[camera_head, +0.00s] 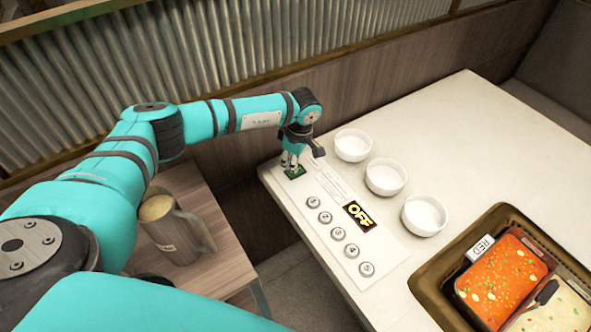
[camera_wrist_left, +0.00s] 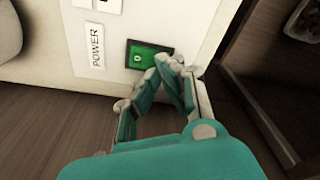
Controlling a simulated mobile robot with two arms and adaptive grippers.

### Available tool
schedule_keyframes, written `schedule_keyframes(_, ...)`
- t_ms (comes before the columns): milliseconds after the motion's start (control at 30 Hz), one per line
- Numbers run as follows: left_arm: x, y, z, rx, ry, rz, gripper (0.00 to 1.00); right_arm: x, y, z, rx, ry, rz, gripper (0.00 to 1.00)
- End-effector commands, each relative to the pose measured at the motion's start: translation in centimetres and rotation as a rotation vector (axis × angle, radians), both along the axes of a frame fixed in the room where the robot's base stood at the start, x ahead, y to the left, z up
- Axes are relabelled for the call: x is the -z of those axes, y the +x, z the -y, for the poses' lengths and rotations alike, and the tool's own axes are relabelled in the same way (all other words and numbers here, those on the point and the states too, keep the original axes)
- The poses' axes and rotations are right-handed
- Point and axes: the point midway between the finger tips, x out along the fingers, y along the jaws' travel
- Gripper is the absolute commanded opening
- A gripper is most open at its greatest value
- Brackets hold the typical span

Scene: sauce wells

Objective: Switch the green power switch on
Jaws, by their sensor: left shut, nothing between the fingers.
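The green power switch (camera_wrist_left: 142,57) sits in a dark frame on the white panel, beside a POWER label (camera_wrist_left: 97,46). In the head view the switch (camera_head: 295,172) shows as a small green patch under my left gripper (camera_head: 290,163). In the left wrist view my left gripper (camera_wrist_left: 172,68) is shut and empty, its fingertips at the switch's edge and covering part of it. I cannot tell whether they touch it. The display (camera_head: 360,216) on the panel reads OFF. My right gripper is in neither view.
Several round numbered buttons (camera_head: 338,234) line the panel. Three white bowls (camera_head: 386,177) stand behind it. A tray (camera_head: 428,283) with red and pale food is at the right. A mug (camera_head: 178,232) stands on a wooden side table at the left.

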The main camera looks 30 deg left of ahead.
Motion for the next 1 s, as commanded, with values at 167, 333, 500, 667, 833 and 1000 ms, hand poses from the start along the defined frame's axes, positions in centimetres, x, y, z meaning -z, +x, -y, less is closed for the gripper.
schedule_keyframes(167,0.4,0.0,0.0,0.0,0.0,0.0,0.0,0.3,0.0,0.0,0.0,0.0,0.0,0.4)
schedule_keyframes(333,0.6,0.0,0.0,0.0,0.0,0.0,0.0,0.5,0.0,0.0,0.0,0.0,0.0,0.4)
schedule_keyframes(500,0.9,0.0,0.0,0.0,0.0,0.0,0.0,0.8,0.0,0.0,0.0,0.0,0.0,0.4)
schedule_keyframes(667,1.1,0.0,0.0,0.001,0.0,0.0,0.0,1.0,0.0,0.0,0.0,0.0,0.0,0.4)
schedule_keyframes(833,1.4,0.0,0.0,0.001,0.0,0.0,0.0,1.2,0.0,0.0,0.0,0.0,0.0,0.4)
schedule_keyframes(1000,1.6,0.0,0.0,0.0,0.0,0.0,0.0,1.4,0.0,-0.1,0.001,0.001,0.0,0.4)
